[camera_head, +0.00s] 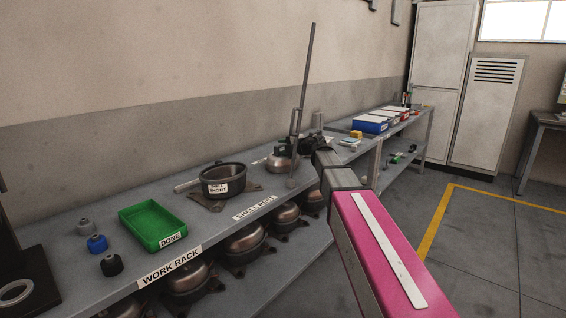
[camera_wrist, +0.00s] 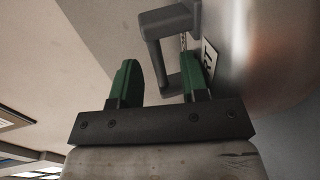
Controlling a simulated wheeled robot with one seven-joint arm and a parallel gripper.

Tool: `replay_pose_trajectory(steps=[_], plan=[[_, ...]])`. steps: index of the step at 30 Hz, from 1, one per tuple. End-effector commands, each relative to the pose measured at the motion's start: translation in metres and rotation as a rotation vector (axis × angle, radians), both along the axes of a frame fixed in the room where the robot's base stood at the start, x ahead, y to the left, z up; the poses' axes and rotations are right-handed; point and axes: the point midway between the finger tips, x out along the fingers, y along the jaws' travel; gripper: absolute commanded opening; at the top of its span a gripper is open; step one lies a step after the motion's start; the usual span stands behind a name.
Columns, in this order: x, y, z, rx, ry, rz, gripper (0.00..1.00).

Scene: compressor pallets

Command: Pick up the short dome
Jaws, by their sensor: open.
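The short dome (camera_head: 279,163) appears to be the shiny, rounded metal piece on the bench, partly hidden by my arm and gripper. In the wrist view its curved metal side (camera_wrist: 275,50) fills the right, with a white label (camera_wrist: 210,60) of which only the end, like "RT", shows. A grey bracket-like handle (camera_wrist: 172,20) stands beside it. My gripper (camera_wrist: 160,65) has its two green fingers apart, with part of the handle showing between them; I cannot tell how deep it sits. Nothing is held. In the head view the fingers are hard to make out.
A dark open pot (camera_head: 222,181) labelled "SHELL SHORT" sits on a footed base left of the dome. A green tray (camera_head: 152,226) marked DONE is farther left, near small knobs (camera_head: 97,243). A tall pole (camera_head: 303,80) rises by my gripper. Several domed units (camera_head: 245,238) fill the lower shelf.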

Motion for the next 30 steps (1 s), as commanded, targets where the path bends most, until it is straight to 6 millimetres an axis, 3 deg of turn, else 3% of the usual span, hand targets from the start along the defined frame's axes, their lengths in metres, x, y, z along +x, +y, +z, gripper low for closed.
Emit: replay_pose_trajectory(steps=[3, 5, 7, 8, 30], plan=[[-0.0007, -0.0004, 0.0000, 0.000, 0.000, 0.000, 0.41], [-0.0007, -0.0003, 0.0001, 0.000, 0.000, 0.000, 0.25], [-0.0007, -0.0003, 0.0001, 0.000, 0.000, 0.000, 0.02], [-0.0008, -0.0004, 0.0002, 0.000, 0.000, 0.000, 0.00], [-0.0012, -0.0004, -0.0001, -0.001, 0.001, 0.001, 0.00]])
